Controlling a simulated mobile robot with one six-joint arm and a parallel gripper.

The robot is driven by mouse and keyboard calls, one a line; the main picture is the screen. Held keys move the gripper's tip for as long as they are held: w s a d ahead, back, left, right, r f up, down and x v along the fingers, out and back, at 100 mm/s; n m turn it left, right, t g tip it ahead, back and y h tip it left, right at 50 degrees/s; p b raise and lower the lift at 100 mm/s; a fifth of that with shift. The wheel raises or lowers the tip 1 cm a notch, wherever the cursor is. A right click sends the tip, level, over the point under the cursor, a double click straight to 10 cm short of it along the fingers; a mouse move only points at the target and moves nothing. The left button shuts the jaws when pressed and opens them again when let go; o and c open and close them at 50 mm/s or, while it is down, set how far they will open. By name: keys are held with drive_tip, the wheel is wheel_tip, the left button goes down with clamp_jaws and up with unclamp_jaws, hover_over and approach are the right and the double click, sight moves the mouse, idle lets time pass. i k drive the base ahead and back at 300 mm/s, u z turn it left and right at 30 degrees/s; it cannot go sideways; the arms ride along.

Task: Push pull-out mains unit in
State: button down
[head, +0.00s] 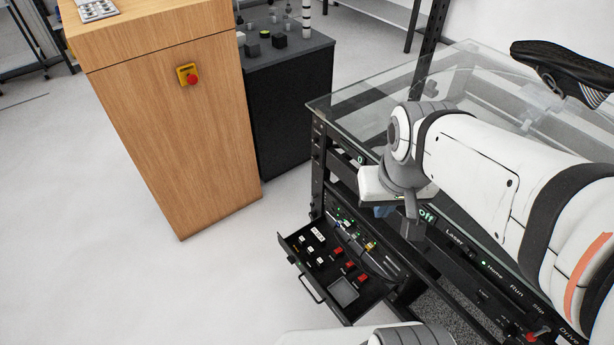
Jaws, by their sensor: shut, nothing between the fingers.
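The pull-out mains unit (331,277) is a black drawer-like tray with red and white switches and a front handle. It stands pulled out from the lower left of the black rack, in the lower middle of the head view. My gripper (412,232) is above and to the right of the unit, in front of the rack's panel. It is shut and empty, and it appears apart from the unit. My white arm hides part of the rack, and another pale part of me covers the area below the unit's right front.
The glass-topped rack (350,95) has panels with labels and lights. A wooden cabinet (175,120) with a red button (190,76) stands at left. A black cabinet (290,105) with small objects is behind it. The floor left of the unit is clear.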

sight(339, 287)
drive_tip(key=z, duration=0.8)
drive_tip(key=k, duration=1.3)
drive_tip(key=u, duration=1.2)
drive_tip(key=i, duration=1)
